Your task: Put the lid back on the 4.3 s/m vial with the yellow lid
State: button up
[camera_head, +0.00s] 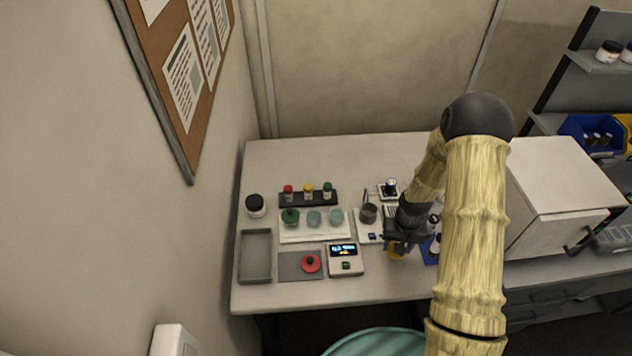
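My gripper (397,246) points down over the right part of the table. A yellow item (394,254) shows just below it, partly hidden by the fingers. I cannot tell whether it is a lid, or whether the fingers hold it. A black rack (290,203) at the back holds three small vials: one red-topped (288,192), one yellow-topped (308,191) and one green-topped (327,190). No 4.3 s/m label is readable.
A white tray (315,238) holds three greenish cups. In front are a grey tray (256,279), a red disc (311,264) on a grey mat, and a small display device (345,260). A dark-lidded jar (255,205) stands left. A white cabinet (545,190) stands right.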

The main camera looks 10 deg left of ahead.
jog(key=shift+w, duration=0.25)
